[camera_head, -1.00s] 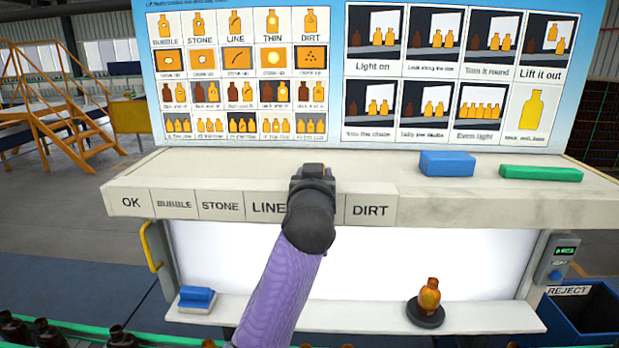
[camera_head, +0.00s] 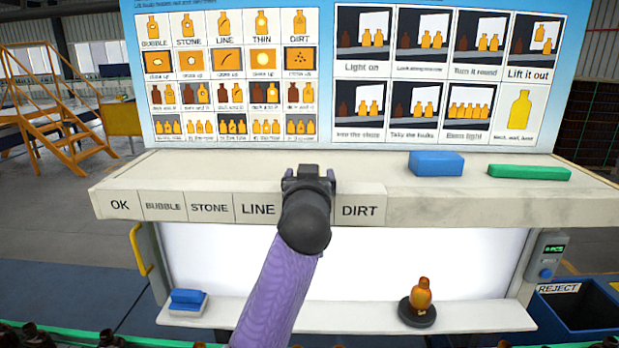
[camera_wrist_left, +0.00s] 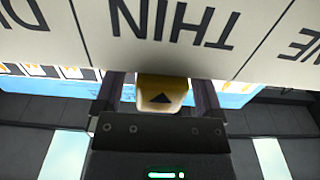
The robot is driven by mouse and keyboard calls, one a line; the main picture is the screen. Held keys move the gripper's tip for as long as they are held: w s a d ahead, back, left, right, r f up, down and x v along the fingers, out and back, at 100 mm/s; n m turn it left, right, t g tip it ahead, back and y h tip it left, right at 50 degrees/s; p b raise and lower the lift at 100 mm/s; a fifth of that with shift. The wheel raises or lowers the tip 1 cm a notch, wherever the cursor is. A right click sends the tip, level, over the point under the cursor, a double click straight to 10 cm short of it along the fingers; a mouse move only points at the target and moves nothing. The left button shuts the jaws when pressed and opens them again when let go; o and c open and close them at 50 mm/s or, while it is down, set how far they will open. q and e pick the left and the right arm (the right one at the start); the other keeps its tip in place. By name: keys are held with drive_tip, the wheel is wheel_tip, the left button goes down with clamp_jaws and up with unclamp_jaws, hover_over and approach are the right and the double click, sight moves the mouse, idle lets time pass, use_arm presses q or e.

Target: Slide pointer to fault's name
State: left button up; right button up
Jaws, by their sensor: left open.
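The yellow pointer (camera_wrist_left: 162,92), marked with a black triangle, shows in the wrist view at the edge of the label strip, by the upside-down THIN label (camera_wrist_left: 172,22). My left gripper (camera_wrist_left: 162,88) is open, with one finger on each side of the pointer; contact cannot be told. In the head view my left gripper (camera_head: 308,178) is at the shelf front between LINE (camera_head: 259,209) and DIRT (camera_head: 360,211), hiding the pointer and THIN. An amber bottle (camera_head: 421,296) stands upright on a dark round stand (camera_head: 417,314) below. My right gripper is not in view.
A blue block (camera_head: 436,163) and a green block (camera_head: 529,172) lie on the shelf at the right. A blue item (camera_head: 187,298) sits on the lower ledge at left. A REJECT bin (camera_head: 580,310) stands at lower right. Dark bottles line the bottom edge.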

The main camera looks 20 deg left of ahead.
use_arm(q)
drive_tip(key=b+v, duration=0.2)
drive_tip(key=v, duration=0.8)
drive_tip(key=shift+b, duration=0.3)
drive_tip(key=shift+a+f, duration=0.1)
